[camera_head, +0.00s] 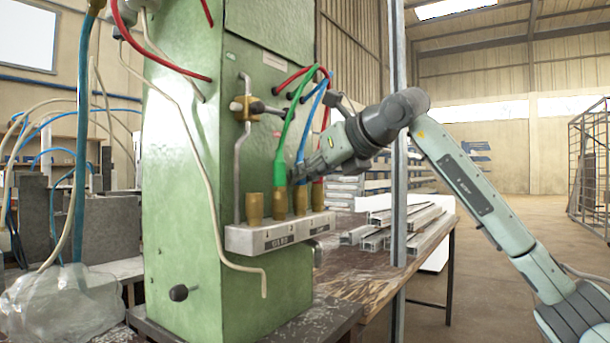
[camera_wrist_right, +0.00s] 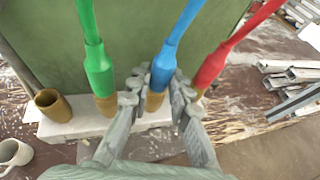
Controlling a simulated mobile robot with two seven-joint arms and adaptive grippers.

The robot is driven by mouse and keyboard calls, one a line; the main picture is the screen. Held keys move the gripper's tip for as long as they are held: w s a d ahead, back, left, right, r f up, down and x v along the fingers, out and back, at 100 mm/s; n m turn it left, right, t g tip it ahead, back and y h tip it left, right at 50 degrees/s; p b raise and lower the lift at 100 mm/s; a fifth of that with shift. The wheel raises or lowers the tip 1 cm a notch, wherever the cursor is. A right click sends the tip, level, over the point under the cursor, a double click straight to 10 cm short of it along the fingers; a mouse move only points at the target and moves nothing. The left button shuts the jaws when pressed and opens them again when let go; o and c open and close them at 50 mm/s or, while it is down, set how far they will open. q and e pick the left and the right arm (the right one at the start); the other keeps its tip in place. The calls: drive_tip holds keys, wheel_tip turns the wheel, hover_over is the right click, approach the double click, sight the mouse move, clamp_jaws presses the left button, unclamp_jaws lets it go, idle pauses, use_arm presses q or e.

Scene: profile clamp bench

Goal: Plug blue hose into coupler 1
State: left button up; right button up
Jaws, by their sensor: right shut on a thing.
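The blue hose (camera_head: 303,145) comes down to the third brass coupler (camera_head: 300,203) from the left, and its blue end sleeve appears to sit in it. My right gripper (camera_head: 298,174) is shut on this sleeve. In the right wrist view its fingers (camera_wrist_right: 158,90) stand on both sides of the blue hose (camera_wrist_right: 164,65). The leftmost coupler (camera_head: 254,207) is empty and open at the top; it also shows in the right wrist view (camera_wrist_right: 54,106). The block's labels are too small to read surely. My left gripper is not in view.
The green hose (camera_head: 281,165) sits in the second coupler and the red hose (camera_wrist_right: 208,70) in the rightmost, both close beside my fingers. The pale coupler block (camera_head: 245,238) is fixed on a green column (camera_head: 185,200). A white mug (camera_wrist_right: 14,153) and metal profiles (camera_head: 405,225) are nearby.

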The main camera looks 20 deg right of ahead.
sight(302, 155)
clamp_jaws()
drive_tip(key=shift+r+p, duration=0.4)
drive_tip(key=shift+r, duration=0.25)
idle(0.4)
drive_tip(key=shift+r+p, duration=1.05)
drive_tip(key=shift+r, duration=0.15)
drive_tip(key=shift+r, duration=0.15)
